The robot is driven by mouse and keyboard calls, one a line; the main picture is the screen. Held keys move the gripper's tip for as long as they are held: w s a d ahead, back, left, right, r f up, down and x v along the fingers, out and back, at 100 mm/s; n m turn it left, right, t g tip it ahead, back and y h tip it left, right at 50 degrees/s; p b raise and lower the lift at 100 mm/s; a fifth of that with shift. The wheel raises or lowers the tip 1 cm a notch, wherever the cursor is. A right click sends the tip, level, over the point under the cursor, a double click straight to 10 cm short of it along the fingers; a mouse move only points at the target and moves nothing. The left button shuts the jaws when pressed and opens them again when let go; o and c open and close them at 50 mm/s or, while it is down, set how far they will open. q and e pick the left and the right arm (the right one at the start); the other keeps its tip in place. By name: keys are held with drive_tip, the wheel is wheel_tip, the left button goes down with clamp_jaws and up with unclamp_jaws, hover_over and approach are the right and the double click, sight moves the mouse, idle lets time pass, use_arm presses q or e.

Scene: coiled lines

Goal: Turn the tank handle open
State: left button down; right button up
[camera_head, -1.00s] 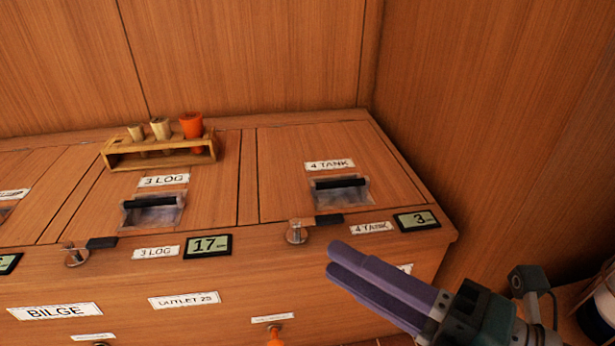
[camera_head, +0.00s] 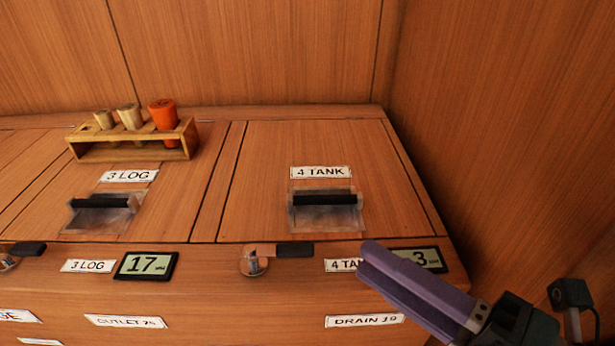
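The tank handle (camera_head: 280,251) is a black-gripped lever on a round metal pivot, on the front edge below the lid marked 4 TANK (camera_head: 320,172). Its lever points right, lying level. The lid is closed and carries a recessed black pull (camera_head: 325,199). My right gripper (camera_head: 368,262) has purple fingers lying close together, and it is right of the handle, apart from it in the picture. It partly covers the lower 4 TANK label and the display reading 3 (camera_head: 420,259). Whether its fingers are fully shut is unclear. My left gripper is not in view.
The 3 LOG lid (camera_head: 130,176) is at the left, with a display reading 17 (camera_head: 146,265) below it. A wooden rack (camera_head: 135,150) with several plugs, one orange, stands on top. A wood wall (camera_head: 500,130) rises close on the right. A DRAIN 19 label (camera_head: 364,321) is below.

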drive_tip(key=b, duration=0.6)
approach(304, 257)
drive_tip(key=b+x, duration=0.3)
drive_tip(key=x, duration=0.5)
drive_tip(key=shift+w+a+f+b, duration=0.1)
drive_tip(key=shift+w+a+b, duration=0.05)
drive_tip(key=shift+b, duration=0.2)
drive_tip(key=shift+w+a, duration=0.45)
drive_tip(key=shift+w, duration=0.05)
clamp_jaws()
